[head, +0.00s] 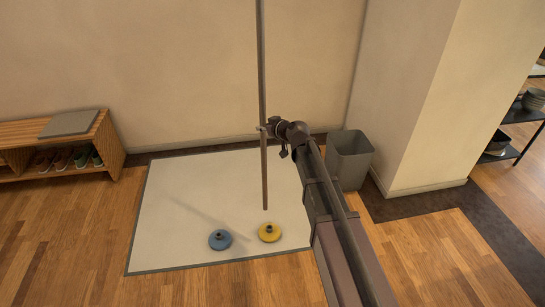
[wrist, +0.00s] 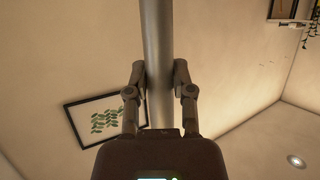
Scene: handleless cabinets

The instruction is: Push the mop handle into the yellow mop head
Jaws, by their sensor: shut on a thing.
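The mop handle (head: 264,178) is a long grey-brown pole, held upright by my gripper (head: 264,130). In the wrist view the handle (wrist: 157,50) passes between the two fingers of my gripper (wrist: 159,82), which is shut on it. The handle's lower end hangs in the air and appears apart from the yellow mop head (head: 269,233), a round disc with a dark socket on the white mat. In the head view the lower end shows just above the yellow head, slightly left of its socket. A blue mop head (head: 220,240) lies to its left.
The white mat (head: 170,215) has a dark border and is mostly bare. A grey bin (head: 349,160) stands behind my arm by the wall corner. A wooden shoe bench (head: 105,135) is at the left, and a dark shelf (head: 515,140) at the right.

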